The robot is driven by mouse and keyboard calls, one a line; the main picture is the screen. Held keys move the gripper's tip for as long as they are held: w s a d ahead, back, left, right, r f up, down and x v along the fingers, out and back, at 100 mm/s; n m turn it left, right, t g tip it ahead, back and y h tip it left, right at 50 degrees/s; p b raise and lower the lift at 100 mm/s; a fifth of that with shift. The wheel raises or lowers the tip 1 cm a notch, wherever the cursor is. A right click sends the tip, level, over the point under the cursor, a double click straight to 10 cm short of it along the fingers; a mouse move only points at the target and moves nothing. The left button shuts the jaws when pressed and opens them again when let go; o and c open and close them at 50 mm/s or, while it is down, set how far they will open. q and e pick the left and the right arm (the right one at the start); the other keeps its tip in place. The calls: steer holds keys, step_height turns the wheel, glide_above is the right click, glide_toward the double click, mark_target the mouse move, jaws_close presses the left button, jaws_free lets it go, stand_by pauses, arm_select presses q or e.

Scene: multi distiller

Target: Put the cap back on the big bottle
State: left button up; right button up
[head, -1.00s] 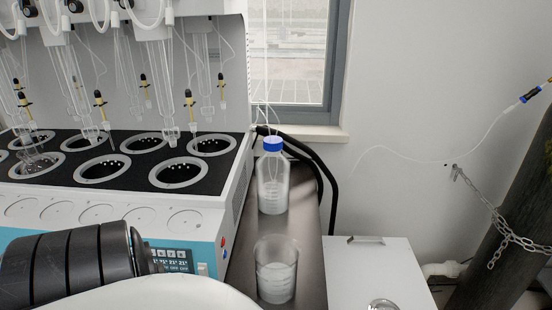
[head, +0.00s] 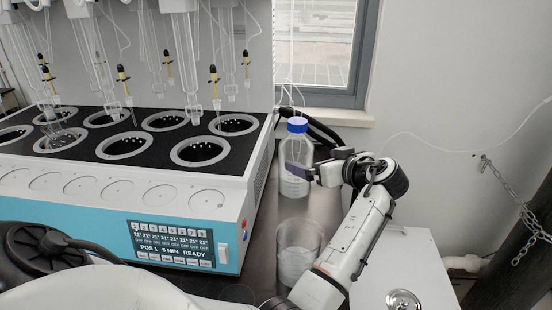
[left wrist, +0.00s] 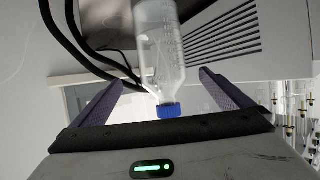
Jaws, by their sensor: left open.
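The big bottle (head: 291,182) is clear, part-filled, and stands upright on the dark bench. A blue cap (head: 297,125) sits at its top, and thin tubing rises from there. My left gripper (head: 300,172) is at the bottle's right side at body height, below the cap. In the left wrist view the bottle (left wrist: 160,50) appears upside down, framed between the two spread purple fingers, with the blue cap (left wrist: 170,110) at its neck. The gripper is open; I cannot tell whether a finger touches the bottle. My right gripper is out of view.
A beaker (head: 299,250) of liquid stands on the bench in front of the bottle, close to my left forearm. The distiller (head: 170,205) fills the left side. A window (head: 330,50) is behind, and a white cabinet (head: 425,265) stands at right.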

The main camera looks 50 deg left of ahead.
mark_target(306, 158)
arm_select(q)
steer(key=shift+s, duration=0.1)
steer(key=shift+a, duration=0.15)
steer(key=shift+a, duration=0.35)
steer(key=shift+p+x, duration=0.35)
steer(key=shift+x, duration=1.85)
steer(key=shift+a+f, duration=0.15)
steer(key=shift+a, duration=0.2)
steer(key=p+x, duration=0.1)
steer(key=x, duration=0.3)
steer(key=shift+a+f, duration=0.1)
steer(key=shift+a, duration=0.1)
